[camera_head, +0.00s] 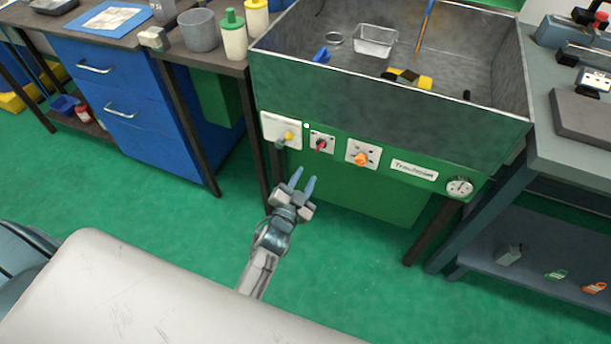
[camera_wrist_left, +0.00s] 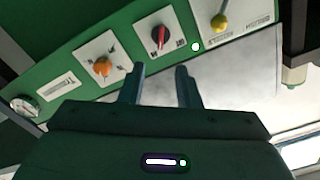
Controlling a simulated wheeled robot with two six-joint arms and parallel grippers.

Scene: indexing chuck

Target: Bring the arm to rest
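My left gripper (camera_head: 302,184) is in front of the green front panel of a metal basin (camera_head: 290,85). Its two blue fingers are apart with nothing between them. The left wrist view shows the same open fingers (camera_wrist_left: 161,86) below the panel. The panel carries a red knob (camera_head: 320,144), an orange knob (camera_head: 361,159) and a yellow-tipped lever (camera_head: 287,136). In the left wrist view, the red knob (camera_wrist_left: 160,37), orange knob (camera_wrist_left: 102,66) and yellow lever tip (camera_wrist_left: 219,22) are clear of the fingers. My right gripper is not in view.
A round gauge (camera_head: 459,187) sits at the panel's right end. A blue drawer cabinet (camera_head: 125,95) stands to the left. A grey bench (camera_head: 575,160) with a lower shelf stands to the right. Green floor (camera_head: 130,200) is open in front of the cabinet.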

